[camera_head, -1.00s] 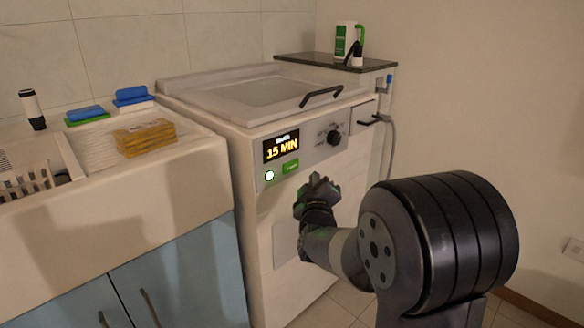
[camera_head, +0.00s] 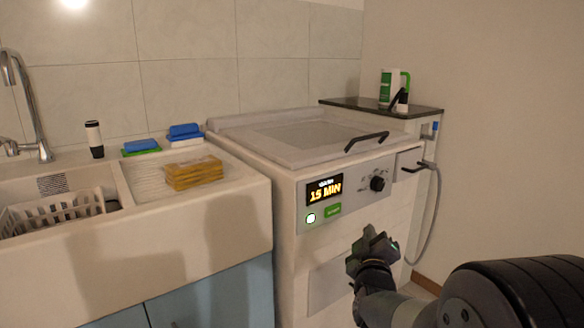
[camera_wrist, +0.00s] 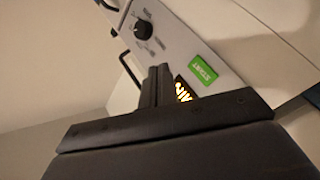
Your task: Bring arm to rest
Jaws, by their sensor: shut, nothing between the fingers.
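My gripper (camera_head: 372,243) is shut and empty. In the head view it is in front of the white washing machine (camera_head: 340,270), below and to the right of its control panel, apart from the panel as far as I can tell. In the wrist view the closed fingers (camera_wrist: 157,85) point towards the panel, with the green START button (camera_wrist: 202,71) to their right and the black knob (camera_wrist: 144,31) above. The fingers partly hide the lit display there. In the head view the display (camera_head: 324,191) reads 15 MIN and a round light (camera_head: 311,218) glows below it.
A sink counter (camera_head: 215,230) with yellow sponges (camera_head: 192,172), blue and green sponges (camera_head: 184,132) and a white rack (camera_head: 50,212) stands to the left. A dark shelf (camera_head: 425,111) with a green-and-white container (camera_head: 388,88) stands behind right. A grey hose (camera_head: 433,225) hangs beside the machine.

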